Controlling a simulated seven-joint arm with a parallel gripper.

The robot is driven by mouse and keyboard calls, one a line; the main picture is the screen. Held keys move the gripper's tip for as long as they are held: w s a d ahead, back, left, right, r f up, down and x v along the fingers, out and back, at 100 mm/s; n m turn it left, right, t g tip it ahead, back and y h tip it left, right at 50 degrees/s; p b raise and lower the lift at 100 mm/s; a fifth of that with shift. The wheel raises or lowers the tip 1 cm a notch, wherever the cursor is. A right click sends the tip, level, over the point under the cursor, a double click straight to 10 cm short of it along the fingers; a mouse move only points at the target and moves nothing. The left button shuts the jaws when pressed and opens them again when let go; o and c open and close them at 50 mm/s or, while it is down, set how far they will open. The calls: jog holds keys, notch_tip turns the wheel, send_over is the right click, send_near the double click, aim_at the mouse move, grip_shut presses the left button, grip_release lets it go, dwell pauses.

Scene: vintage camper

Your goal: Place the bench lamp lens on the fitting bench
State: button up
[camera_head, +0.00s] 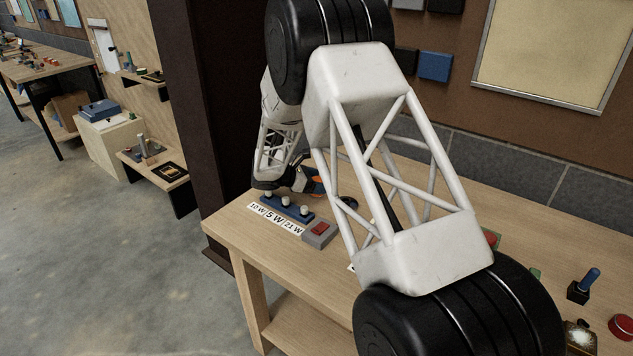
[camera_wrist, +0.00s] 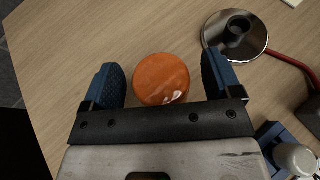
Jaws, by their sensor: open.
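The orange round lens (camera_wrist: 161,79) shows in the wrist view, lying on the wooden bench top (camera_wrist: 60,40) between the two blue fingers of my gripper (camera_wrist: 161,62). The fingers are open, with a gap on both sides of the lens. In the head view my gripper (camera_head: 301,183) is low over the far left part of the bench (camera_head: 228,231). A small orange patch shows there; the lens is mostly hidden. A round metal reflector with a black socket (camera_wrist: 236,32) lies right of the lens.
A blue holder with several white bulbs (camera_head: 288,207) stands behind the wattage labels (camera_head: 274,217). A grey box with a red switch (camera_head: 319,232) is beside it. A red cable (camera_wrist: 290,62) runs from the reflector. A dark post (camera_head: 205,110) stands left of the bench.

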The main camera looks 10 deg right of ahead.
jog(key=shift+r, duration=0.2)
jog(key=v, duration=1.2)
jog(key=shift+r, duration=0.15)
dwell(0.6)
